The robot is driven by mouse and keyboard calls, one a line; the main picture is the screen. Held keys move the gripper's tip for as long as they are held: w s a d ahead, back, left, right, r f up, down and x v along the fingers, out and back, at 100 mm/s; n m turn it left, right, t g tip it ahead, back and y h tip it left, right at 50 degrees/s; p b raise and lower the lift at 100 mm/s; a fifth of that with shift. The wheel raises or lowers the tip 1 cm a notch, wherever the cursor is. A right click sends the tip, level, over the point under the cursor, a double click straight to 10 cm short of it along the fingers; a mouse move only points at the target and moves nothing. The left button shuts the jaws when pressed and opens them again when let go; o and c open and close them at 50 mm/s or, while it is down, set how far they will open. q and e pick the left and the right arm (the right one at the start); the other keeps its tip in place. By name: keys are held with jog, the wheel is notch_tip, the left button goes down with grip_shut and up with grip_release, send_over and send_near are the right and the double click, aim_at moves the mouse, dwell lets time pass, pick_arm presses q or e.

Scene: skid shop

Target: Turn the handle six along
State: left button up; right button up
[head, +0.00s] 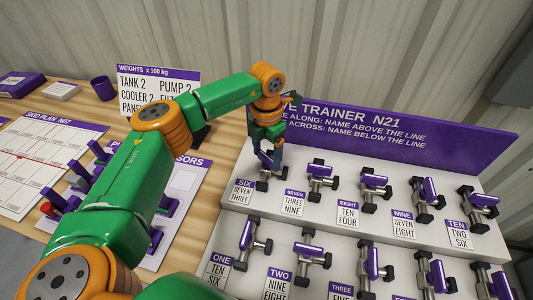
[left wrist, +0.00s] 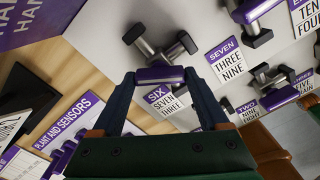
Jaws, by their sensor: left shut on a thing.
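The valve trainer's handle six is a purple bar (head: 266,159) at the left end of the upper row, above its SIX label (head: 242,192). My left gripper (head: 267,146) reaches down onto it from above and partly covers it. In the left wrist view the handle six (left wrist: 160,75) lies between the two fingertips of my left gripper (left wrist: 160,82), which are shut on it. The valve's dark-ended metal body (left wrist: 160,48) shows just beyond the handle. How the handle lies against its pipe is hard to tell in the head view. My right gripper is not in view.
Handle seven (head: 319,169) is close on the right, with several more valves along both rows. A purple sign board (head: 400,125) stands behind them. A plant and sensors board with purple pieces and a weights sign (head: 150,85) are to the left.

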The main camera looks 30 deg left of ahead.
aim_at(267, 156)
pick_arm(q)
jog(key=m, duration=0.5)
jog(key=shift+w+m, duration=0.1)
jog(key=shift+m, duration=0.2)
jog(key=m, duration=0.5)
jog(key=shift+m, duration=0.4)
jog(key=o, duration=1.2)
jog(key=shift+o, duration=0.2)
jog(key=shift+r+b, duration=0.35)
jog(key=shift+r, duration=0.05)
notch_tip(267, 156, up, 6)
jog(key=shift+d+r+b, duration=0.1)
jog(key=shift+r+b, duration=0.1)
jog(key=shift+b, duration=0.2)
